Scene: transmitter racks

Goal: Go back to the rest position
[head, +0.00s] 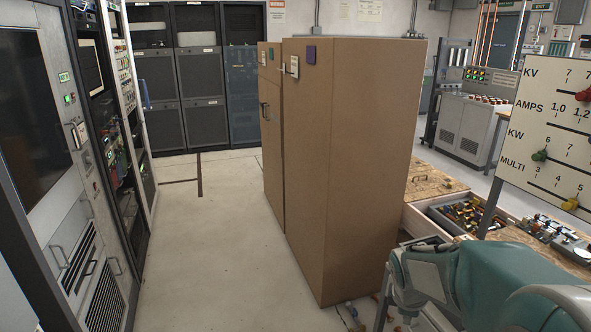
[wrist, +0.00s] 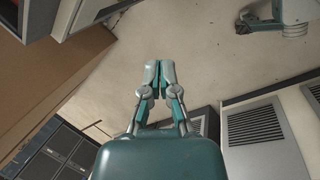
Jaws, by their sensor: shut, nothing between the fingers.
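My gripper (wrist: 159,72) shows in the middle of the wrist view, with its two teal and grey fingers together and nothing between them. Below it in that view is bare pale floor. In the head view my teal arm is folded at the lower right, beside the base of the tall brown cabinet. The fingertips cannot be made out in the head view.
Tall brown cabinets (head: 350,160) stand in the middle. Grey equipment racks (head: 35,120) line the left, and dark racks (head: 195,75) the back. A meter board (head: 545,130) and a wooden bench (head: 435,185) with a parts drawer stand at right. The aisle floor (head: 205,240) is clear.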

